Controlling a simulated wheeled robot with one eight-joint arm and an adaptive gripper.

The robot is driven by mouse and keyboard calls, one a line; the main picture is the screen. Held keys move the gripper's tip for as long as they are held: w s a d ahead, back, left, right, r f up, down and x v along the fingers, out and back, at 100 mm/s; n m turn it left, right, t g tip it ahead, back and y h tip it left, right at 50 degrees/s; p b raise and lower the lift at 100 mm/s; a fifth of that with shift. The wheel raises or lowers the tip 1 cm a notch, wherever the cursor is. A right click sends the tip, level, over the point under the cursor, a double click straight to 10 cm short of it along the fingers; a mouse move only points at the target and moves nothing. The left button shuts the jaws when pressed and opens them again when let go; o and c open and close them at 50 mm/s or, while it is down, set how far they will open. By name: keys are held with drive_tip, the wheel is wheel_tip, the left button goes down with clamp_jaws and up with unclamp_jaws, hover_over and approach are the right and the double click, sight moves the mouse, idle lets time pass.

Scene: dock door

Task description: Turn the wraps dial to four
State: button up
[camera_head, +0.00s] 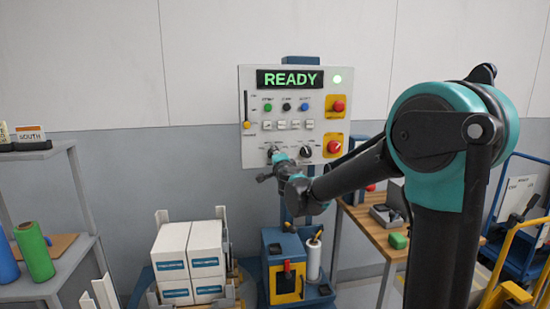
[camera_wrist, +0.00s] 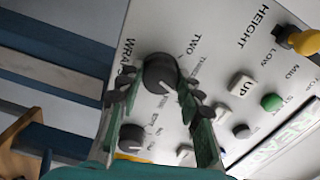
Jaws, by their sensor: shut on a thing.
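In the head view my gripper (camera_head: 268,167) is at the lower left of the control panel (camera_head: 253,75), just under the dial (camera_head: 272,151).
A second dark dial (camera_head: 306,151) sits to the right on the panel. White boxes (camera_head: 188,257) stand below left; a wooden table (camera_head: 375,228) is at right.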

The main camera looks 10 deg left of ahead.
drive_tip(key=o, duration=1.2)
drive_tip(key=shift+c, duration=0.2)
drive_tip(key=shift+s, duration=0.1)
drive_tip(key=v, duration=1.2)
